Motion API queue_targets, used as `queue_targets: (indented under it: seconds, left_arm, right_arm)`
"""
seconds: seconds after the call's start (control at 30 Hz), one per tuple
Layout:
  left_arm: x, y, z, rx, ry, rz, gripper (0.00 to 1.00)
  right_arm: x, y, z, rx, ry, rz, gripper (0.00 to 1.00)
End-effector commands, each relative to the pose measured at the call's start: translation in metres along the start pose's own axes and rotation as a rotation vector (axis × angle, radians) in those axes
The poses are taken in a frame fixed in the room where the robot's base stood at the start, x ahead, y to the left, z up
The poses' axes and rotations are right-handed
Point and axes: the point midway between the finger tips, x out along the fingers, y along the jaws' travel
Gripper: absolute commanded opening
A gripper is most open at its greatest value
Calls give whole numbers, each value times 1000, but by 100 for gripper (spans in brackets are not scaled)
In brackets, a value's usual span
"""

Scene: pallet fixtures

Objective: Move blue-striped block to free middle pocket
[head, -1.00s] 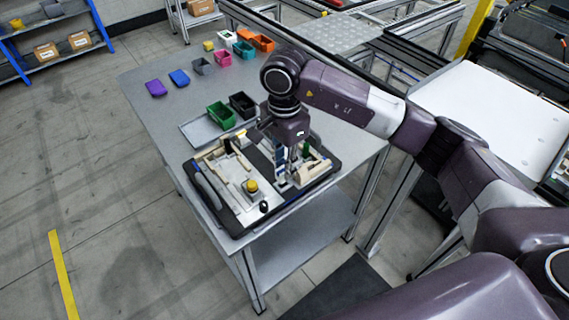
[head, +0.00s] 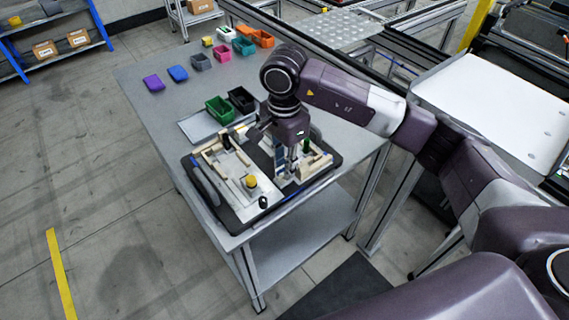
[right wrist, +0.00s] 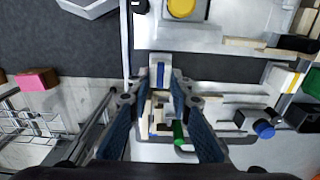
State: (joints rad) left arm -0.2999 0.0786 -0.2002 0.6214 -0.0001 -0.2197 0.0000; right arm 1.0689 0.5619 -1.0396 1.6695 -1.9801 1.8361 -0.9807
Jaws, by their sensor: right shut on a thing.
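My right gripper (head: 284,163) is over the right part of the pallet fixture (head: 213,214), pointing down. In the right wrist view my right gripper (right wrist: 160,97) is shut on the blue-striped block (right wrist: 160,76), a pale block with a dark blue stripe between the fingertips. I cannot tell whether the block touches the fixture below. In the head view the fingers mostly hide the block. The middle pocket cannot be made out behind the gripper. My left gripper is not in view.
The fixture carries pale rails, a yellow round part (head: 251,182) and a green part (head: 306,144). A grey tray (head: 197,127), a green bin (head: 220,110) and a black bin (head: 241,100) stand behind it. The table's left side (head: 152,113) has free room.

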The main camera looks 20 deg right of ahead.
Motion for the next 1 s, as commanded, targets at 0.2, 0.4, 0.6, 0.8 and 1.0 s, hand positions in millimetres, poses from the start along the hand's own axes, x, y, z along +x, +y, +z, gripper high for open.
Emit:
queue_targets:
  seconds: [0.2,0.4,0.6,0.8,1.0]
  left_arm:
    - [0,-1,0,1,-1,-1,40]
    - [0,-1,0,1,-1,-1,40]
    - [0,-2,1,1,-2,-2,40]
    - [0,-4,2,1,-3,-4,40]
    - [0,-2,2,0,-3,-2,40]
  right_arm:
    - [0,0,0,0,0,0,0]
    - [0,0,0,0,0,0,40]
    - [0,0,0,0,0,0,40]
    - [-11,-1,0,0,-1,-3,40]
    - [-50,-1,0,-1,1,-5,40]
